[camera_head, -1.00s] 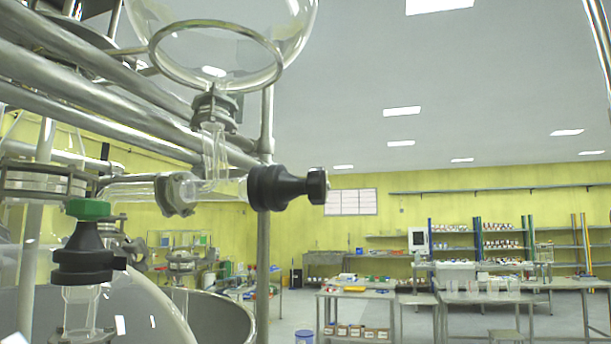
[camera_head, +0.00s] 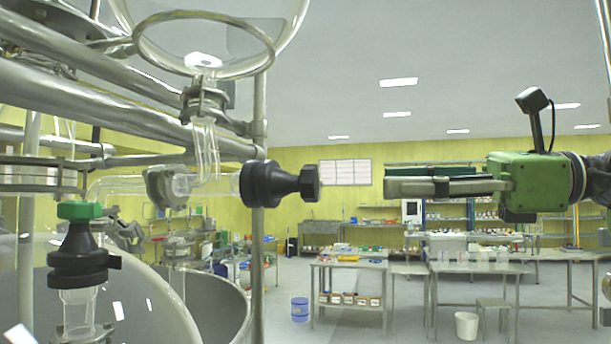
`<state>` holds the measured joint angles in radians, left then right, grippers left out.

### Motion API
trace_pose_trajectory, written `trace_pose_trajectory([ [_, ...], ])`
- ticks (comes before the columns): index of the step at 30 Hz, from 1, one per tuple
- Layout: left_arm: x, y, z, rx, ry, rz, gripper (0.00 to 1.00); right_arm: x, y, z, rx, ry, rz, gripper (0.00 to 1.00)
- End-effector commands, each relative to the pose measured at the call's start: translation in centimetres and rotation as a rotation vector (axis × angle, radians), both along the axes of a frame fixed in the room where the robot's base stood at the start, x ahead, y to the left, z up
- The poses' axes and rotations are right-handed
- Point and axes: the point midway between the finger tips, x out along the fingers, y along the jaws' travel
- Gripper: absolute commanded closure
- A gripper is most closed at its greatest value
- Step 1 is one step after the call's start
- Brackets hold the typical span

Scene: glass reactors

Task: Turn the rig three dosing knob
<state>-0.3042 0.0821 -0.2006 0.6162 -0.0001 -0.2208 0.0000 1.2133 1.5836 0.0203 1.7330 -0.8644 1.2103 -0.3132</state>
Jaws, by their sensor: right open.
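A black knob (camera_head: 309,184) faces right at the end of a black valve body (camera_head: 262,184) on a horizontal glass tube, below the round glass vessel (camera_head: 215,35). A second black valve (camera_head: 80,258) with a green cap (camera_head: 84,210) stands upright at lower left. No label shows which rig this is. My right gripper (camera_head: 388,184), with a green body, comes in from the right and points left, at about the knob's height in the picture. Its jaws are open and empty, with a gap in the picture between them and the knob. My left gripper is out of view.
Steel frame tubes (camera_head: 110,95) run across the upper left, and a vertical post (camera_head: 257,280) stands behind the valve. A large open vessel (camera_head: 210,305) sits below. Work tables (camera_head: 350,262) and a blue bucket (camera_head: 300,310) stand far back. The space right of the knob is clear up to my gripper.

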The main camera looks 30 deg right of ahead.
Motion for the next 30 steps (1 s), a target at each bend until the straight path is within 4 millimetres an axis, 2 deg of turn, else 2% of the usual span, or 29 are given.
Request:
trace_pose_trajectory([
  [5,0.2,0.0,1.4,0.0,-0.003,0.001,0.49,2.0,1.9,0.3,-0.002,0.001,0.005,0.49],
  [12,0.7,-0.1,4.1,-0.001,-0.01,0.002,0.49,6.0,5.3,0.5,0.001,0.002,0.006,0.49],
  [18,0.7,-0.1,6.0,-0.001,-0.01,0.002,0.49,8.7,7.5,0.5,0.003,0.003,0.005,0.49],
  [24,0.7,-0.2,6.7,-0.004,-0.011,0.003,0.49,9.9,8.5,0.2,0.004,0.0,0.004,0.49],
  [30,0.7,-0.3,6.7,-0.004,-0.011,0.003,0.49,10.2,8.7,0.0,0.005,0.001,0.003,0.49],
])
